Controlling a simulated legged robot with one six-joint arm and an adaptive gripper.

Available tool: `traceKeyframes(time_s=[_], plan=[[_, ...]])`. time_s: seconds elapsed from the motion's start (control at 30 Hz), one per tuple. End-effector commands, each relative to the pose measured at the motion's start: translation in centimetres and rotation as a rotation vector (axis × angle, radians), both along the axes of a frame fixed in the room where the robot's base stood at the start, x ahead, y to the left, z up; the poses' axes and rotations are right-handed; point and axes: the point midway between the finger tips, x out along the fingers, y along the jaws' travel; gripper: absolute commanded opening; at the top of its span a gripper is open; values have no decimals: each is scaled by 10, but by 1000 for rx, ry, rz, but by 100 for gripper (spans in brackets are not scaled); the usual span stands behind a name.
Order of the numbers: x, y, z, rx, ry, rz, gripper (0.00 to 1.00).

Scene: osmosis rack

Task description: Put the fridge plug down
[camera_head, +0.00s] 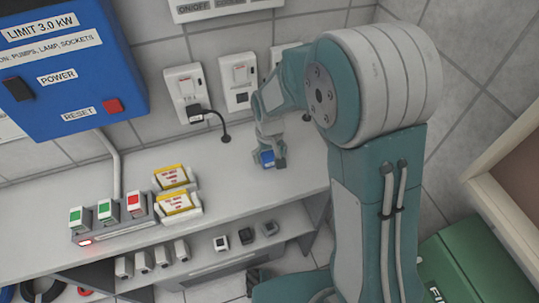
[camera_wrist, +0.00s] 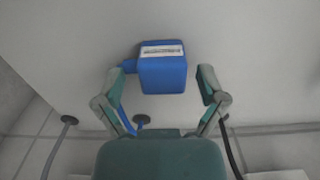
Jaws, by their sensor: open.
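The blue plug (camera_head: 267,158) is at the grey worktop (camera_head: 245,175), low beneath my gripper (camera_head: 272,145). In the wrist view the blue plug (camera_wrist: 162,72) is a block with a white label whose text is too small to read. My gripper (camera_wrist: 162,85) is open, with one finger on each side of the plug and a visible gap at both sides. In the head view my gripper hides part of the plug.
Wall sockets (camera_head: 238,82) line the wall behind; a black plug (camera_head: 196,113) sits in the left one. A blue power box (camera_head: 70,65) hangs at left. Yellow-labelled packs (camera_head: 172,178) and a switch holder (camera_head: 112,218) stand on the left worktop. The worktop's front middle is clear.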

Motion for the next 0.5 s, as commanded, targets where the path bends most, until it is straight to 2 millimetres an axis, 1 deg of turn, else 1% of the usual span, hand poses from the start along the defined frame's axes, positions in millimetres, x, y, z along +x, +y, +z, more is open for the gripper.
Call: traceKeyframes(time_s=[0.17, 0.5], plan=[[1, 0, 30, 2, -7, 0, 90], [1, 0, 101, 2, -6, 0, 90]])
